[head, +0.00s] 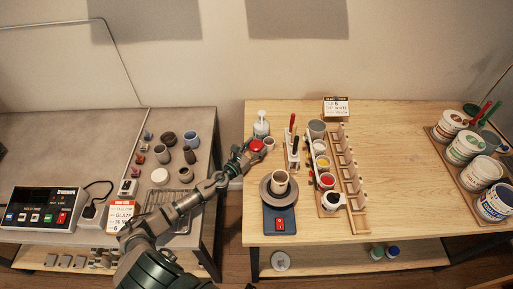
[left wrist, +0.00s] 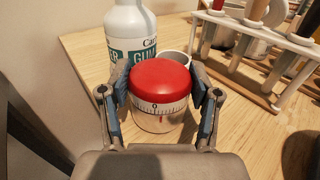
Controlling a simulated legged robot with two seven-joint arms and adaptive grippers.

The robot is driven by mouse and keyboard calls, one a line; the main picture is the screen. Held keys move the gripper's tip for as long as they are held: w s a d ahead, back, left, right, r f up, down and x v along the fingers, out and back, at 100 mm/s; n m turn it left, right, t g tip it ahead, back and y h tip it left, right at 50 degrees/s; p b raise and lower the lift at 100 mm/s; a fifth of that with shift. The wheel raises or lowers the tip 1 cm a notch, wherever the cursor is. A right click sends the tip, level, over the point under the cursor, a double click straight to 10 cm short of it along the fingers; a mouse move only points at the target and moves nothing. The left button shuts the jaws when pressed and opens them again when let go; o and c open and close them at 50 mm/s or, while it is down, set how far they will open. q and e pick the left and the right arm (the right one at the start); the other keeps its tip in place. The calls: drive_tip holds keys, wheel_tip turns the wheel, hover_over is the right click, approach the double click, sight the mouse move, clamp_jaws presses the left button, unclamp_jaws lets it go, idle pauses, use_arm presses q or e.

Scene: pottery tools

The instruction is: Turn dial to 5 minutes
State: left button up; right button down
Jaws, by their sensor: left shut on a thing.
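The dial is a timer with a domed red top (left wrist: 160,78), a white scale band and a pale lower body. In the left wrist view a "0" on the band sits near a red mark on the body. My left gripper (left wrist: 160,100) is shut on the timer, one finger on each side of the red top and band. In the head view the red timer top (head: 256,146) shows at the left edge of the wooden table, with my left gripper (head: 248,152) around it. My right gripper is not in view.
A tool rack (left wrist: 262,45) is to the right. A pottery wheel with a cup (head: 280,184) stands nearby. The table's right middle (head: 400,170) is clear.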

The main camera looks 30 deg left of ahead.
use_arm(q)
drive_tip(key=shift+a+f, duration=0.1)
drive_tip(key=shift+a, duration=0.05)
drive_tip(key=shift+d, duration=0.3)
drive_tip(key=o, duration=1.2)
drive_tip(key=shift+c, duration=0.2)
drive_tip(key=shift+a, duration=0.15)
drive_tip(key=s+a, duration=0.1)
drive_tip(key=s, duration=1)
drive_tip(key=shift+s+a, duration=0.35)
drive_tip(key=shift+s, duration=0.05)
